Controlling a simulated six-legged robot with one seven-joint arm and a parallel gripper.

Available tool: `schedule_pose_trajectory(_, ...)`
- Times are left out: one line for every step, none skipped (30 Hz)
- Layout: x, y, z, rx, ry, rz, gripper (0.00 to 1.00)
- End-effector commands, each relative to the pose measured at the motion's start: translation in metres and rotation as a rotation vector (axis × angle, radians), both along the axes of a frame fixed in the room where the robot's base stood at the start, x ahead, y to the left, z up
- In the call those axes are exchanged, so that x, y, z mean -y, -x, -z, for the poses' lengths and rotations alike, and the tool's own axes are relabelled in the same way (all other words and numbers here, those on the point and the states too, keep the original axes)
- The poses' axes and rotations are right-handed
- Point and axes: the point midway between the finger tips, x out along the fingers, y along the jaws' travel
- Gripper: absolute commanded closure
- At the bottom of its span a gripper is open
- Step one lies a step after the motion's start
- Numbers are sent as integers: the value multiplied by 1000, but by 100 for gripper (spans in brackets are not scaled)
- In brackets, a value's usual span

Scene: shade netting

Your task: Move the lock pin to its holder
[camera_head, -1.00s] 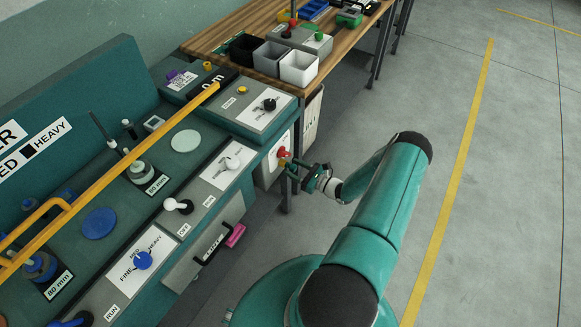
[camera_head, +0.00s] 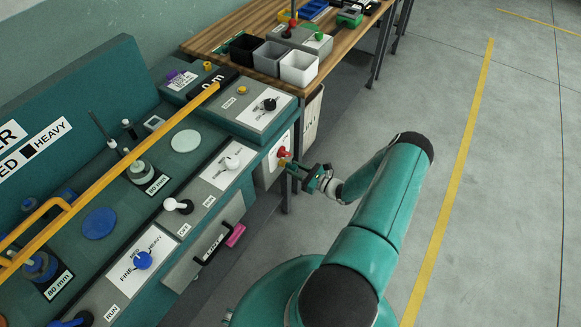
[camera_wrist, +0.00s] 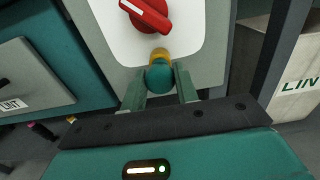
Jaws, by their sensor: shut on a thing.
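My gripper (camera_head: 292,167) reaches from the right to the side panel at the right end of the machine. In the wrist view my gripper (camera_wrist: 160,88) is shut on a small round teal knob, which I take as the lock pin's head (camera_wrist: 160,76). A brass-yellow collar (camera_wrist: 160,54) shows right behind it, at the lower edge of a white plate (camera_wrist: 115,35). The pin's shaft is hidden, and I cannot tell how far it sits in the collar. I cannot make out which part is the holder.
A red rotary switch (camera_wrist: 148,12) sits just above the collar; it also shows in the head view (camera_head: 282,152). A long yellow bar (camera_head: 130,158) crosses above the machine. A wooden bench (camera_head: 215,42) with bins stands behind. The floor at right is clear.

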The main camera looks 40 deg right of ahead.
Motion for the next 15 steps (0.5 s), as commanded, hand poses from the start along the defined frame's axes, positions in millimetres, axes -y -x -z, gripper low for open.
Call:
schedule_pose_trajectory(0,1,0,0,0,0,100)
schedule_pose_trajectory(1,2,0,0,0,0,100)
schedule_pose_trajectory(1,2,0,0,0,0,100)
schedule_pose_trajectory(1,3,0,0,0,0,100)
schedule_pose_trajectory(1,4,0,0,0,0,100)
schedule_pose_trajectory(1,4,0,0,0,-1,100)
schedule_pose_trajectory(1,5,0,0,0,-1,100)
schedule_pose_trajectory(2,5,0,0,0,-1,100)
schedule_pose_trajectory(2,6,0,0,0,-1,100)
schedule_pose_trajectory(2,6,0,0,0,-1,100)
schedule_pose_trajectory(2,7,0,0,0,-1,100)
schedule_pose_trajectory(3,8,0,0,0,-1,100)
schedule_pose_trajectory(3,8,0,0,0,-1,100)
schedule_pose_trajectory(3,9,0,0,0,-1,100)
schedule_pose_trajectory(3,10,0,0,0,-1,100)
